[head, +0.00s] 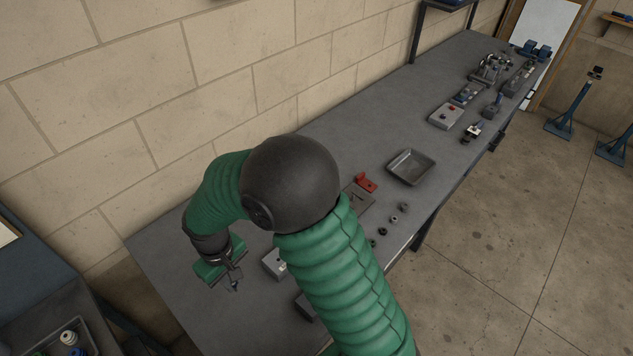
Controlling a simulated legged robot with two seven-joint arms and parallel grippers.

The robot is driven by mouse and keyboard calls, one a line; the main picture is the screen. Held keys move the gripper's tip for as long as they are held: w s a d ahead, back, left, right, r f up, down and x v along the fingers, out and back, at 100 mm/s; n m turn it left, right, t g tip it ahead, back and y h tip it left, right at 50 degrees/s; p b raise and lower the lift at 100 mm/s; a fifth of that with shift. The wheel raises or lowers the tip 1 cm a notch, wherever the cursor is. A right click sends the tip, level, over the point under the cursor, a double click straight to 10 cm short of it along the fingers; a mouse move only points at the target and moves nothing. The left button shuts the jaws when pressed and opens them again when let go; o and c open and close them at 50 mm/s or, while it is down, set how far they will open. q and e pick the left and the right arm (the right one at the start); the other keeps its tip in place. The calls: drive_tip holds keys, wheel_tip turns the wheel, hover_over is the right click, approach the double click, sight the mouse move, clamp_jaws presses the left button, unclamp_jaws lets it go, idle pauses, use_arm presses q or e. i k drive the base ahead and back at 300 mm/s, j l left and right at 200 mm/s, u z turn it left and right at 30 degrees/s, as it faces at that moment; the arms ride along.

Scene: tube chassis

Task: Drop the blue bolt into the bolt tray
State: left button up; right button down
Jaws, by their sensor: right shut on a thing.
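My right gripper (232,280) hangs over the left part of the grey workbench (200,316). It is shut on a small dark bluish piece, which looks like the blue bolt (234,286); little of it shows. A shallow grey metal tray (409,168), which looks like the bolt tray, stands on the bench right of my arm. It looks empty and is well apart from the gripper. My left gripper is not in view.
A red bracket (366,182), a flat grey plate and several small dark rings or nuts (393,219) lie between my arm and the tray. A grey box (274,263) is near the gripper. A box with a red button (446,116) stands farther along. The block wall bounds the back.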

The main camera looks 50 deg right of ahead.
sight(419, 167)
drive_tip(key=k+z, duration=0.1)
drive_tip(key=z, duration=0.3)
drive_tip(key=k+l+z, duration=0.1)
drive_tip(key=z, duration=0.3)
drive_tip(key=l+z, duration=0.15)
drive_tip(key=z, duration=0.3)
drive_tip(key=k, duration=0.05)
